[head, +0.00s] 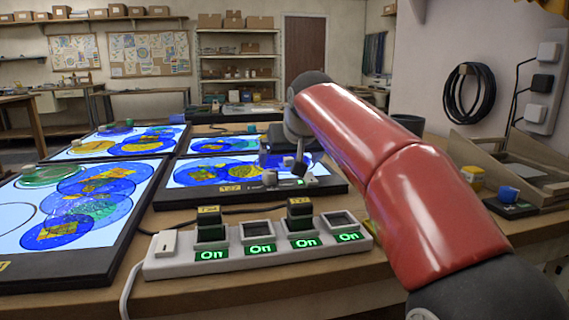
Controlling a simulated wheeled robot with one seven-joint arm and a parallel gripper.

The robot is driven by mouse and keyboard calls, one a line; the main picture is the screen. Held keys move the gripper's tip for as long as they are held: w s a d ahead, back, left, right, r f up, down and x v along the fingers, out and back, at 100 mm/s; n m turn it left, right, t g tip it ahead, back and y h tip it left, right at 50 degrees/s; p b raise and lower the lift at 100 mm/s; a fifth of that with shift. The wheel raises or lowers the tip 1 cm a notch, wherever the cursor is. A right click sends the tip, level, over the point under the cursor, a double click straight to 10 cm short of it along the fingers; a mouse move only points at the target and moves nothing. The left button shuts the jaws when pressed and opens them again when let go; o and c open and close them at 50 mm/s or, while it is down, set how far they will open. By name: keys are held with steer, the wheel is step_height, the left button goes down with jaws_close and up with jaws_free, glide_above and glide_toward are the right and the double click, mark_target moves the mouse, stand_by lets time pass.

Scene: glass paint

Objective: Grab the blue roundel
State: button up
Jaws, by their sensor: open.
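Several large blue glass roundels lie overlapped on lit panels; I cannot tell which one the task means. On the front left panel, blue roundels (92,208) carry yellow and green patches. On the middle panel, blue roundels (205,170) lie partly behind my gripper. More blue roundels (150,141) lie on the back left panel. My gripper (281,163) hangs at the end of my red arm, over or in front of the right part of the middle panel. It is open, with no object seen in it. Its height above the panel is unclear.
A white power strip (160,269) with green "On" labels lies in front of the panels. A cable runs behind it.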

steer(key=shift+w+a+f, duration=0.1)
steer(key=shift+w+f, duration=0.15)
jaws_close()
stand_by(0.5)
